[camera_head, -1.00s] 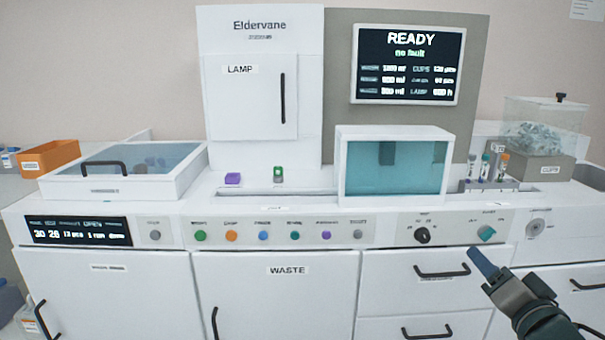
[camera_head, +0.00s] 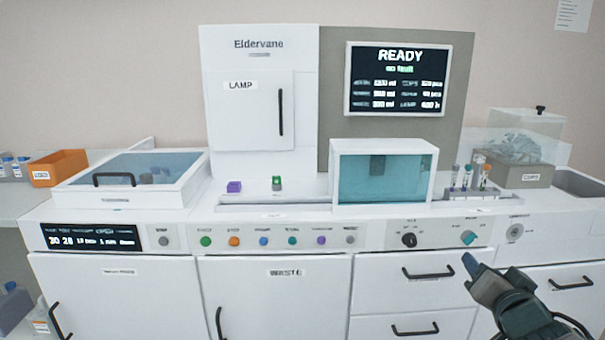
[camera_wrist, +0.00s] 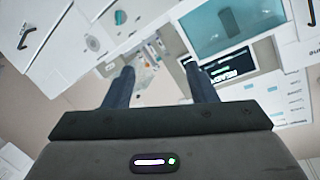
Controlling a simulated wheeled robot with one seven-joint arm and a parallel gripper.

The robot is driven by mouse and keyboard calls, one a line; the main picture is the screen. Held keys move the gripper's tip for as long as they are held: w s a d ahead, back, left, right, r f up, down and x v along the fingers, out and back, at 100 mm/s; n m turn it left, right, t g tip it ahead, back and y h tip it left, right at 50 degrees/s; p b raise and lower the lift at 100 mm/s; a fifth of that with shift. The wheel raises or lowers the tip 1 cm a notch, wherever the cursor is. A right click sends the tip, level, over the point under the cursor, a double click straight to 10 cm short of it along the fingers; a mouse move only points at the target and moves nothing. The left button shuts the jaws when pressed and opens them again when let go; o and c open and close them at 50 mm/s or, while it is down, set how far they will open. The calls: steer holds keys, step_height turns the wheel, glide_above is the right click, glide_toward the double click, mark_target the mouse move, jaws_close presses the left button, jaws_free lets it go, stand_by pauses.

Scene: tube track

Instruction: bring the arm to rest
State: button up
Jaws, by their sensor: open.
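My gripper (camera_head: 470,268) is at the lower right of the head view, in front of the white analyser's drawers and just below its knob panel. One blue fingertip shows there, pointing up and left. In the wrist view my gripper (camera_wrist: 160,88) shows two dark blue fingers set wide apart with nothing between them. The jaws are open and empty. The white analyser (camera_head: 259,122) stands behind, and its screen (camera_head: 398,78) reads READY, no fault. The teal knob (camera_head: 469,238) is close above the fingertip in the picture; I see no clear contact.
A teal-windowed box (camera_head: 384,172) stands on the worktop. A tube rack (camera_head: 465,192) with several tubes and a clear bin of cups (camera_head: 525,176) are at the right. Drawer handles (camera_head: 428,273) stick out near my gripper. An orange bin (camera_head: 57,170) is at the far left.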

steer(key=s+a+r+n+g+y+p, duration=0.1)
steer(key=s+a+r+n+g+p, duration=0.2)
steer(key=s+a+g+p, duration=0.3)
steer(key=s+a+r+n+g+y+p, duration=0.2)
steer(key=s+a+g+p, duration=0.4)
steer(key=a+p, duration=0.5)
steer(key=r+n+g, duration=0.1)
steer(key=n, duration=0.1)
steer(key=shift+s+a+n, duration=0.25)
steer(key=shift+a+n, duration=0.05)
stand_by(0.8)
